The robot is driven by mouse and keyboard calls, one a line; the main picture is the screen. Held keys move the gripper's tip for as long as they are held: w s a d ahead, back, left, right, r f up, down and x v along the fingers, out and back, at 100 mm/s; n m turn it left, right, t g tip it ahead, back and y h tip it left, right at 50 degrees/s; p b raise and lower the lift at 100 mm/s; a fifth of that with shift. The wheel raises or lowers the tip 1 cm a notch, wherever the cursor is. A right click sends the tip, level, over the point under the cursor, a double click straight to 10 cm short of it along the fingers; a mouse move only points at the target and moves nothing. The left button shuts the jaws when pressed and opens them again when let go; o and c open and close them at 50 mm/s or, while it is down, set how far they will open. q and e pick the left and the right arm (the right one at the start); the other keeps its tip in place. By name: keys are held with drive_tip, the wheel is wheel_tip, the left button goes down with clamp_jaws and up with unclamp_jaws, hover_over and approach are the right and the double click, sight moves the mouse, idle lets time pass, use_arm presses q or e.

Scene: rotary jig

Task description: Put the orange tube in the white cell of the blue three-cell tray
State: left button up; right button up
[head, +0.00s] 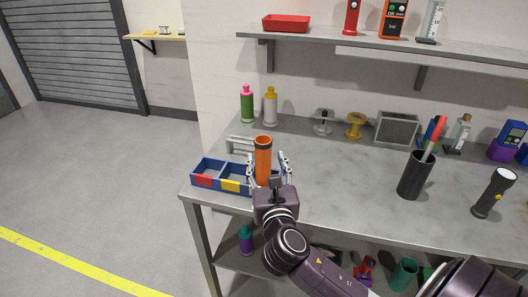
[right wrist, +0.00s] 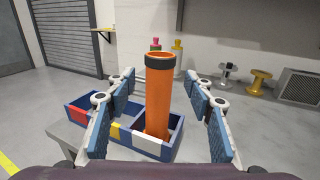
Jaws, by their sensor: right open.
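The blue three-cell tray (head: 211,186) lies at the left front of the grey bench, with red, yellow and white labels on its front. It also shows in the right wrist view (right wrist: 104,139), where the white label (right wrist: 147,144) marks the right-end cell. The orange tube (head: 263,163) with a dark rim stands about upright, its lower end inside the white cell in the right wrist view (right wrist: 159,98). My right gripper (head: 270,172) is open, with its fingers on either side of the tube and gaps showing between them. My left gripper is in neither view.
A grey-white handle-like frame (head: 240,144) stands behind the tray. Green (head: 247,105) and yellow (head: 270,107) bottles stand at the back. A black cup (head: 414,176) and a flashlight (head: 493,193) stand to the right. The bench between cup and tray is mostly clear.

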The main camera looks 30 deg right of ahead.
drive_tip(key=shift+v, duration=2.35)
